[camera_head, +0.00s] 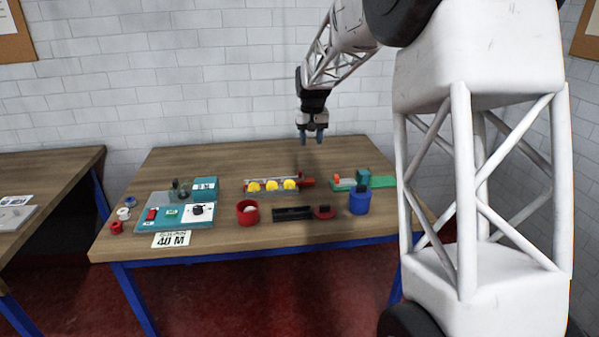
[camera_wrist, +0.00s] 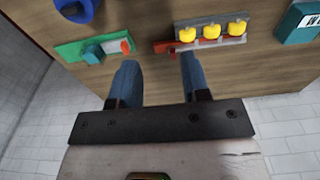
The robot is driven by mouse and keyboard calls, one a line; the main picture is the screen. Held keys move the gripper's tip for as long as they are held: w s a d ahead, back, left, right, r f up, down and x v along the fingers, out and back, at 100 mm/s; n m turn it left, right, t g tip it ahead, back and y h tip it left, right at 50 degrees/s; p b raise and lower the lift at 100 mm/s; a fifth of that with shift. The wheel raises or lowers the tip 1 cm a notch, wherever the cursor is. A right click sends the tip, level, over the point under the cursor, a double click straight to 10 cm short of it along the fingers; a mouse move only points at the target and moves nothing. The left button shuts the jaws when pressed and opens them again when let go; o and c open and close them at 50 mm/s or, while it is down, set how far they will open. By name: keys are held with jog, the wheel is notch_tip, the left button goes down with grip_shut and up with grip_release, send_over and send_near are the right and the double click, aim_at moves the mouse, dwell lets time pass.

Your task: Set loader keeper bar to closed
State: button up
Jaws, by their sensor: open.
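A grey rack with yellow spools (camera_head: 270,190) stands on the middle of the table; it also shows at the upper right in the wrist view (camera_wrist: 212,42). A red bar (camera_wrist: 170,47) runs along it and sticks out at one end; its red end is at the rack's right in the head view (camera_head: 307,181). This looks like the loader with its keeper bar, but its setting is too small to tell. My gripper (camera_head: 312,138) is open and empty, well above the table behind the rack. In the wrist view its fingers (camera_wrist: 158,64) are apart, touching nothing.
A green fixture (camera_head: 379,182) with an orange part lies right of the rack. A blue cup (camera_head: 359,203), red cup (camera_head: 247,214) and black tray (camera_head: 292,214) stand in front. A teal panel (camera_head: 172,223) is at left. Bare wood lies behind the rack.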

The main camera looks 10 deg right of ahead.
jog(key=w+f, duration=0.6)
jog(key=w, duration=0.3)
send_over(300, 170)
jog(key=shift+g, duration=0.4)
notch_tip(300, 170, down, 9)
jog(key=shift+s+f, duration=0.1)
jog(key=shift+s, duration=0.05)
jog(key=shift+f, duration=3.9)
jog(key=shift+c, duration=0.4)
grip_shut()
